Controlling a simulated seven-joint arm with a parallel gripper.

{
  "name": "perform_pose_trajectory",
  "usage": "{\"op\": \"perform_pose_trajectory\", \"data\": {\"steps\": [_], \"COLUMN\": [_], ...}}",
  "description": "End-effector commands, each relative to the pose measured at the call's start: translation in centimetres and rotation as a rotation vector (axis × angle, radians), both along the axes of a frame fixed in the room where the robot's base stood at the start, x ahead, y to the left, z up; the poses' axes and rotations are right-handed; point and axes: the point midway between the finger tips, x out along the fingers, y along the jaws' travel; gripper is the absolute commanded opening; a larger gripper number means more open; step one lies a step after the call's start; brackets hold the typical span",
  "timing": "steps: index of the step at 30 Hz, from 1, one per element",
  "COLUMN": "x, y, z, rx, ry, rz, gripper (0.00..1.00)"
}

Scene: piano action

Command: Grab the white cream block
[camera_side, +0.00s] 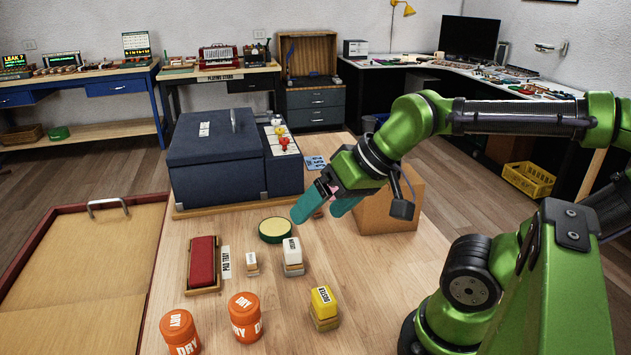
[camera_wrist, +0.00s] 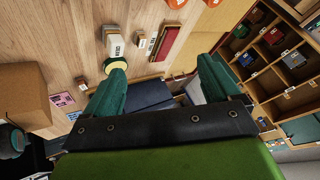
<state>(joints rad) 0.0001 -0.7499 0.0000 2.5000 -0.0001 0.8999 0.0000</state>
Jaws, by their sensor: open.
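A white block (camera_side: 292,252) with a dark-lettered label stands upright on the wooden table, on a greyish lower part. It also shows in the wrist view (camera_wrist: 115,46), upper left of centre. A smaller pale block (camera_side: 251,263) with a label stands just to its left in the side view; it is also in the wrist view (camera_wrist: 141,43). My gripper (camera_side: 323,207) is open and empty, its teal fingers above the table, behind and above the white block and apart from it. In the wrist view the fingers (camera_wrist: 160,78) are spread wide.
A round green-rimmed tin (camera_side: 273,230) sits close behind the white block. A red pad (camera_side: 202,262), orange jars (camera_side: 245,316) and a yellow block (camera_side: 324,306) stand around. A dark blue case (camera_side: 215,165) and a cardboard box (camera_side: 388,212) flank my gripper.

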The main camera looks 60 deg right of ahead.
Motion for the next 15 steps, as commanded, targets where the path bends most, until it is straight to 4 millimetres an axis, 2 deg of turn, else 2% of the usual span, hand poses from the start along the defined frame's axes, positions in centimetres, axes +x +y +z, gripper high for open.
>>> {"op": "perform_pose_trajectory", "data": {"steps": [6, 9, 11, 15], "x": [0.0, 0.4, 1.1, 4.1], "y": [0.0, -0.3, -0.6, -2.1], "z": [-0.1, -0.9, -1.3, -2.3], "rx": [0.000, 0.001, -0.002, -0.066], "ry": [0.003, 0.043, 0.075, 0.191], "rz": [-0.002, -0.012, -0.021, 0.026], "gripper": [0.89, 0.89, 0.89, 0.89]}}
